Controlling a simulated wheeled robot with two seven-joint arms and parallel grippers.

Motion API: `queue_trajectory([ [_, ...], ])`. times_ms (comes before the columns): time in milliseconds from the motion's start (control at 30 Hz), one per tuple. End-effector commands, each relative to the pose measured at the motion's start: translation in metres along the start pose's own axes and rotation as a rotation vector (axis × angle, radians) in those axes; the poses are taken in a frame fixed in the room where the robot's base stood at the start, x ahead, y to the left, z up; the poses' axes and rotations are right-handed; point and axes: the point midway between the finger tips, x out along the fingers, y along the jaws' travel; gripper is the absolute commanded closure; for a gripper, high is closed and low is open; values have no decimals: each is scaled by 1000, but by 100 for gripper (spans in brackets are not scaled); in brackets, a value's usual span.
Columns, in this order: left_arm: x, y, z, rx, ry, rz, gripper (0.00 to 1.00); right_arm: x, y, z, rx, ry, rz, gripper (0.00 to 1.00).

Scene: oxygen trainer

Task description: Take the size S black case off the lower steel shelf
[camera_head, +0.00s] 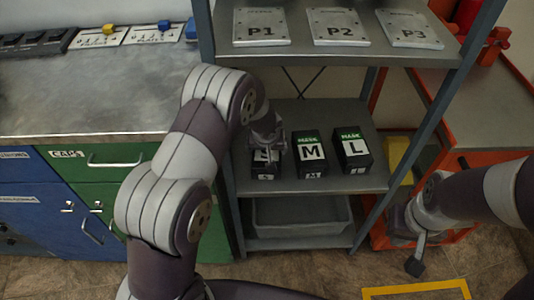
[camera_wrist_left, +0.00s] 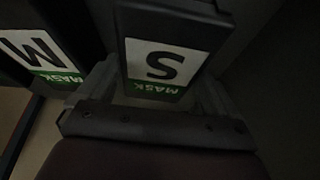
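The black size S case (camera_head: 265,174) stands at the left end of the row on the lower steel shelf (camera_head: 325,184). My left gripper (camera_head: 267,143) is over it and hides much of its top. In the left wrist view, the S case (camera_wrist_left: 160,70) shows its white and green label between the two fingers (camera_wrist_left: 155,95). The fingers are apart, one on each side of the case, with narrow gaps visible. My right gripper (camera_head: 412,250) hangs right of the shelf, away from the cases; its finger opening is unclear.
The M case (camera_head: 309,155) stands close right of the S case, and the L case (camera_head: 352,150) beyond it. Plates P1, P2 and P3 (camera_head: 415,28) lie on the upper shelf. A grey bin (camera_head: 300,216) sits below. A steel post (camera_head: 222,150) stands left.

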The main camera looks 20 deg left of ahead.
Motion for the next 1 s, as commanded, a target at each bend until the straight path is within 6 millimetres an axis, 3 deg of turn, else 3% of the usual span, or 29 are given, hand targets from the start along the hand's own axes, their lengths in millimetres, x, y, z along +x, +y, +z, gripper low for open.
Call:
queue_trajectory([
  [233,-10,0,-5,0,2,1,58,-5,0,-1,0,0,0,100],
  [433,-44,0,-19,-2,4,1,58,-19,0,-2,0,0,0,100],
  [800,-96,72,-1,5,3,3,58,-13,0,-2,0,0,0,100],
  [1000,-117,98,5,2,3,2,58,-13,0,-2,0,0,0,100],
])
